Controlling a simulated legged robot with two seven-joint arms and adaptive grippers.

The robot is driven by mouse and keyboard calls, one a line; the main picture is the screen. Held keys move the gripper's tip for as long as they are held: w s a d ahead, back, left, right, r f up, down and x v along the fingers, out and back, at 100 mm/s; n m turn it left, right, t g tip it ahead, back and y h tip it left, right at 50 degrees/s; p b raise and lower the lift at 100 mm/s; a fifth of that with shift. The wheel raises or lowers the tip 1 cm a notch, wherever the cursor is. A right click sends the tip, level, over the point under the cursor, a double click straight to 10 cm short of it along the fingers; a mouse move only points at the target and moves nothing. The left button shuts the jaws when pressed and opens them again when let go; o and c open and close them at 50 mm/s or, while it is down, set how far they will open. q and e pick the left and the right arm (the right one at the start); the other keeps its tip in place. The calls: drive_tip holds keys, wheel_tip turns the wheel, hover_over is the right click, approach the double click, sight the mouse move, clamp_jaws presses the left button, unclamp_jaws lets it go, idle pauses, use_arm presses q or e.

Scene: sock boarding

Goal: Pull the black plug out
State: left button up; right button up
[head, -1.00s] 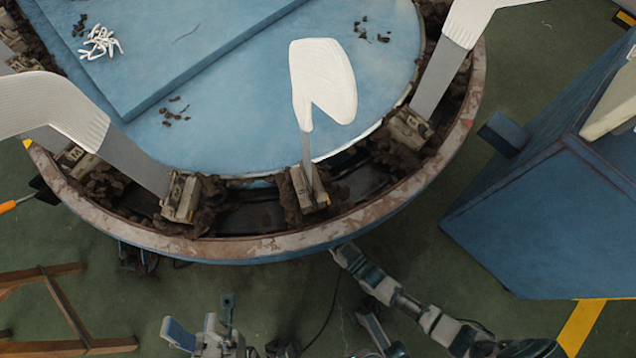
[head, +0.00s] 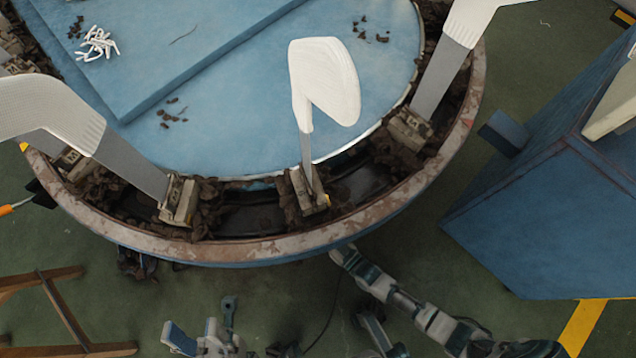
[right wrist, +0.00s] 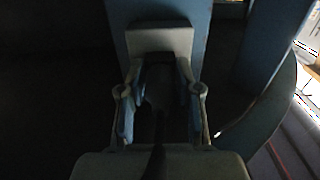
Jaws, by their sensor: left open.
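The black plug (right wrist: 156,88) shows dimly in the right wrist view, against a pale grey box-like socket (right wrist: 160,41). A black cable (right wrist: 155,160) runs from it toward the camera. My right gripper (right wrist: 160,82) has one finger on each side of the plug. It is too dark to tell whether the fingers touch it. In the head view my right arm reaches up to the table's rim, and its gripper is hidden there. My left gripper (head: 203,320) is open and empty at the bottom, below the round table.
A round blue table (head: 240,110) with a brown rim carries grey posts with white socks (head: 325,80). A blue cabinet (head: 545,220) stands at right. A wooden frame (head: 60,305) is at lower left. Green floor lies between.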

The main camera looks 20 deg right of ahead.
drive_tip(key=shift+w+a, duration=0.2)
drive_tip(key=shift+w, duration=0.4)
drive_tip(key=shift+s, duration=0.2)
clamp_jaws()
drive_tip(key=shift+o, duration=0.8)
unclamp_jaws()
drive_tip(key=shift+d, duration=0.1)
